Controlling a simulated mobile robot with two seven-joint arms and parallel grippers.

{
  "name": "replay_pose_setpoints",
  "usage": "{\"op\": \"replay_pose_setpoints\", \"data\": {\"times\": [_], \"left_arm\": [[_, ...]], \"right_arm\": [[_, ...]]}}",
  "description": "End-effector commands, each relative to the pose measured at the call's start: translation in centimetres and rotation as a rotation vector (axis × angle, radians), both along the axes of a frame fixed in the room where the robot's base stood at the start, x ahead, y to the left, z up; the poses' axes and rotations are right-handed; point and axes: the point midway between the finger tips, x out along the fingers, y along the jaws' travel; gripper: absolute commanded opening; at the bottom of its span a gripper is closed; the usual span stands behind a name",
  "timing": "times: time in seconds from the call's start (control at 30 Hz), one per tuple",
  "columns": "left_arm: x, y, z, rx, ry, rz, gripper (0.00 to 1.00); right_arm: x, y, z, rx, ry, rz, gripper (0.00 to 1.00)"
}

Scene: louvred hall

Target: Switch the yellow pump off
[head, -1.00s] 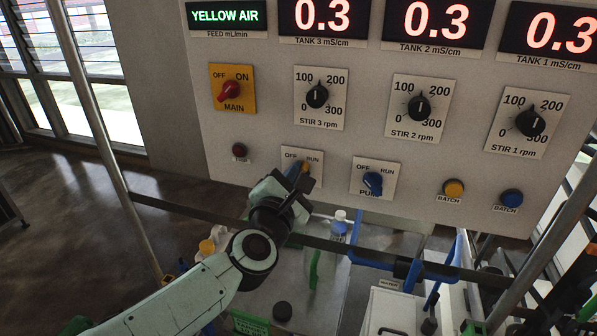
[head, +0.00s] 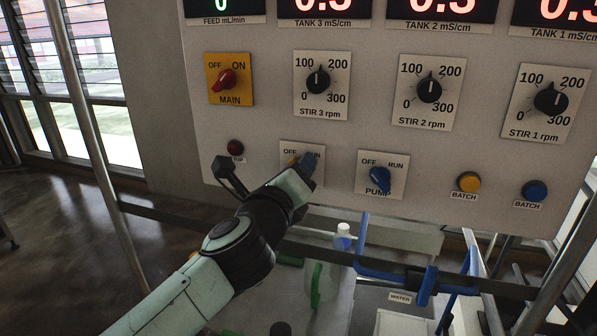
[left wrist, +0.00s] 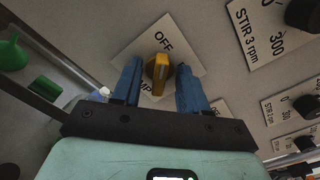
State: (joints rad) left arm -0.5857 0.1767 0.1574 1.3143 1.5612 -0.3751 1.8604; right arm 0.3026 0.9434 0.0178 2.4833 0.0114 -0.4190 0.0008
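The yellow pump knob (left wrist: 158,72) sits on a white OFF/RUN plate (left wrist: 190,50) in the left wrist view, its pointer end towards OFF. In the head view the knob (head: 293,160) shows only partly beside my finger. My left gripper (left wrist: 156,84) is open, with one blue-padded finger on each side of the knob and a gap between. In the head view the left gripper (head: 265,168) is in front of the panel's lower row. The feed display (head: 221,4) reads 0. My right gripper is not in view.
A blue pump knob (head: 379,180) is right of the yellow one. A red main switch (head: 224,79) and the stir 3 dial (head: 318,79) are above. A small red button (head: 235,147) is close left. A metal rail (head: 460,286) crosses below the panel.

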Motion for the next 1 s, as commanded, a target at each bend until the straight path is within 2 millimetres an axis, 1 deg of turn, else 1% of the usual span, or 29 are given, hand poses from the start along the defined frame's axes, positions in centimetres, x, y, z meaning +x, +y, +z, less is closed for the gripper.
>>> {"op": "replay_pose_setpoints", "data": {"times": [0.17,0.5,0.7,0.8,1.0], "left_arm": [[-0.4,0.1,-0.1,0.002,-0.001,-0.001,0.43],[-4.3,1.4,-0.2,0.002,-0.002,-0.001,0.43],[-6.2,2.0,-0.2,0.005,-0.001,-0.001,0.43],[-6.6,2.1,-0.1,0.004,-0.001,-0.001,0.43],[-6.7,2.1,-0.2,0.005,0.0,-0.001,0.43]], "right_arm": [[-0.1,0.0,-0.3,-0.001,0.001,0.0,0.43],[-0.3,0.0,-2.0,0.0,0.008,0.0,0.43],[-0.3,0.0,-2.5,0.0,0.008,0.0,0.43],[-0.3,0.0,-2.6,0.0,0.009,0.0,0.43],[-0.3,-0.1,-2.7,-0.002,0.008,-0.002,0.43]]}}
